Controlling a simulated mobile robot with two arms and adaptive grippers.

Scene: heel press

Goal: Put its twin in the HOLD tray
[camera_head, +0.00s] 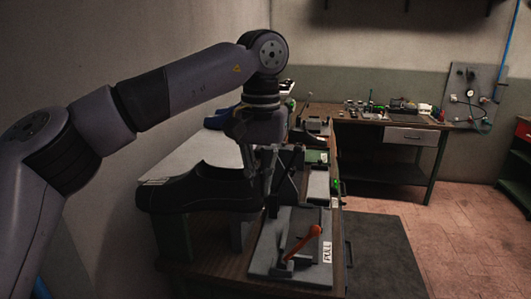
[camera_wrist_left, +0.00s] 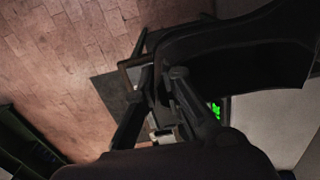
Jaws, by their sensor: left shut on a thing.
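A black shoe (camera_head: 195,188) hangs in my left gripper (camera_head: 260,178), level, over the near end of the pale table. The gripper is shut on its right end, and its fingers partly hide that end. In the left wrist view the shoe is a dark curved shape (camera_wrist_left: 245,48), and the gripper's fingers (camera_wrist_left: 164,78) close at its edge. A blue object (camera_head: 219,119), perhaps another shoe, lies farther back, partly behind my arm. I cannot make out a tray marked HOLD. My right gripper is not in view.
A grey plate with an orange lever (camera_head: 304,242) and a PULL label (camera_head: 327,252) lies just right of the shoe. Frames and fixtures line the bench behind it. A back workbench (camera_head: 390,122) holds small items. Open brick floor (camera_head: 430,230) lies to the right.

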